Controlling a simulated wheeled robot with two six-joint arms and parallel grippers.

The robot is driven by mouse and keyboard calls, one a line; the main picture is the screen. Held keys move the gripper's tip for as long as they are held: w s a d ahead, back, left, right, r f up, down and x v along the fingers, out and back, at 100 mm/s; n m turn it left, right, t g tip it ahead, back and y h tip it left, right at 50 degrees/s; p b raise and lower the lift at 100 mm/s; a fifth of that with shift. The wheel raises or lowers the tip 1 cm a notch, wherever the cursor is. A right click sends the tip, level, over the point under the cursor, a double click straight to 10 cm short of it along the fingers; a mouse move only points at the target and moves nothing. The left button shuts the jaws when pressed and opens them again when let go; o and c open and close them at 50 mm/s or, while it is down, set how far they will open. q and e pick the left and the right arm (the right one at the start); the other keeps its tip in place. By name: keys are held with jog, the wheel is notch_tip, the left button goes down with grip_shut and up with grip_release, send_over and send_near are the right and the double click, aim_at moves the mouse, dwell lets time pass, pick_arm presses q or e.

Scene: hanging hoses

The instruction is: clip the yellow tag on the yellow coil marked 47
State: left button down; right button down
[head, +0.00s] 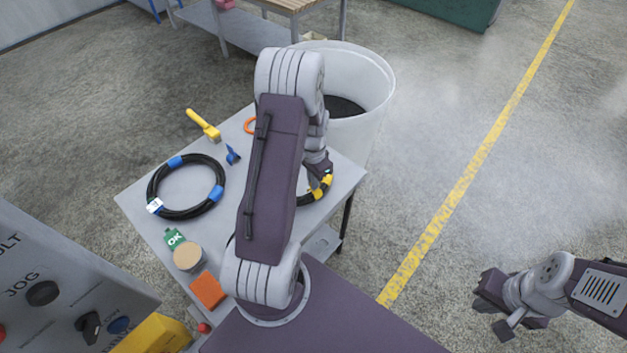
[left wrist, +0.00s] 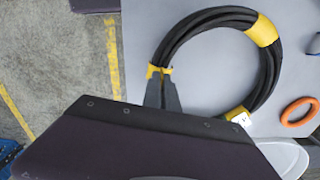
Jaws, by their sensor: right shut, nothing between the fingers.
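The yellow-banded black coil (head: 310,198) lies at the right side of the grey table, partly hidden behind my left arm. In the left wrist view the coil (left wrist: 183,36) shows yellow bands and a white label (left wrist: 241,118), whose number I cannot read. My left gripper (head: 318,176) is low over the coil's edge. Its fingers (left wrist: 162,82) are close together, with the small yellow tag (left wrist: 153,71) at their tips, against the coil's left side. I cannot tell whether the tag is fully around the coil. My right gripper (head: 492,306) is shut and empty, away from the table.
A blue-banded coil (head: 151,190), blue clip (head: 233,155), yellow-handled brush (head: 203,125), green OK tag (head: 174,239), round tan object (head: 188,257) and orange block (head: 208,291) lie on the table. An orange ring (left wrist: 299,111) is near the coil. A white bin (head: 378,85) stands behind.

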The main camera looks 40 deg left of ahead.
pick_arm(q)
jog(key=shift+f+b, duration=0.45)
jog(key=shift+f, duration=0.25)
dwell(0.5)
jog(key=c, duration=1.6)
grip_release()
jog(key=shift+r, duration=0.1)
notch_tip(320, 180, up, 9)
jog(key=shift+r, duration=0.1)
